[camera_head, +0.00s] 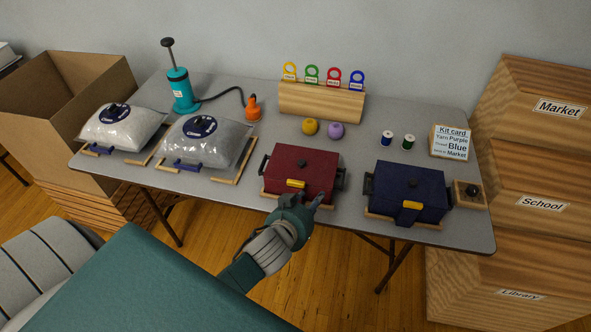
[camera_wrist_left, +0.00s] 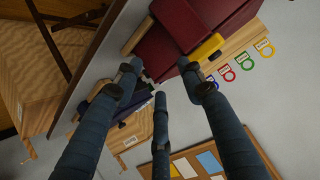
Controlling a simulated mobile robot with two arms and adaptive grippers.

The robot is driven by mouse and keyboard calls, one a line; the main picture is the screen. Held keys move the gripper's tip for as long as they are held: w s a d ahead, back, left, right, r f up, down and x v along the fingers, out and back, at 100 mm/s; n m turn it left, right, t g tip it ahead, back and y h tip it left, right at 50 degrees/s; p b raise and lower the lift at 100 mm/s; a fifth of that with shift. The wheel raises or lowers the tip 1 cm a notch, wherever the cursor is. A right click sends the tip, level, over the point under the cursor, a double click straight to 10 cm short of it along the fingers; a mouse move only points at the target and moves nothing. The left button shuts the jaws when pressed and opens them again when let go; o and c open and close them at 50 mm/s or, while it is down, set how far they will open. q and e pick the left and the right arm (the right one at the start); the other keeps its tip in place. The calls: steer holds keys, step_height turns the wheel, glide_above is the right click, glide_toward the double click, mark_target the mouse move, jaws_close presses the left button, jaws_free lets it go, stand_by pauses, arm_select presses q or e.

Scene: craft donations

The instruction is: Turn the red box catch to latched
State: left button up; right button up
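The red box (camera_head: 302,168) stands lidded on a wooden base at the front middle of the table. Its yellow catch (camera_head: 295,183) lies level across the front; it also shows in the wrist view (camera_wrist_left: 207,47). I cannot tell whether it is latched. My left gripper (camera_head: 305,202) is just in front of and below the catch, hiding part of the box's lower front. In the wrist view its fingers (camera_wrist_left: 160,85) are spread with nothing between them. One fingertip is close to the catch; contact is unclear. My right gripper is not in view.
Two filled bags (camera_head: 205,140) lie left on wooden frames. Yarn balls (camera_head: 310,126) and a wooden ring stand (camera_head: 320,103) are behind the red box. The table's front edge is near my gripper.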

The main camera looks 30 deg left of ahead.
arm_select(q)
steer(key=w+d+r+m+t+h, duration=0.1)
steer(key=w+d+r+t, duration=0.2)
steer(key=r, duration=0.6)
steer(key=w+d+r+t+h, duration=0.1)
steer(key=w+r+t, duration=0.3)
steer(key=r, duration=0.6)
steer(key=w+d+r+m+h, duration=0.2)
steer(key=d+r+m+h, duration=0.4)
steer(key=d+r+h, duration=0.3)
steer(key=s+d+m+g+h, duration=0.4)
steer(key=d+m+g+h, duration=0.3)
steer(key=d+m+g, duration=0.45)
steer(key=n+g+y+p, duration=0.1)
steer(key=n+g+y, duration=0.5)
steer(key=y, duration=1.1)
glide_toward(295, 183)
steer(key=shift+m+g, duration=0.55)
steer(key=shift+m, duration=0.1)
steer(key=f+p, duration=0.1)
steer(key=f, duration=0.2)
steer(key=f+p, duration=0.1)
steer(key=f, duration=0.1)
steer(key=w+f+p, duration=0.1)
steer(key=f, duration=0.2)
steer(key=shift+f, duration=0.3)
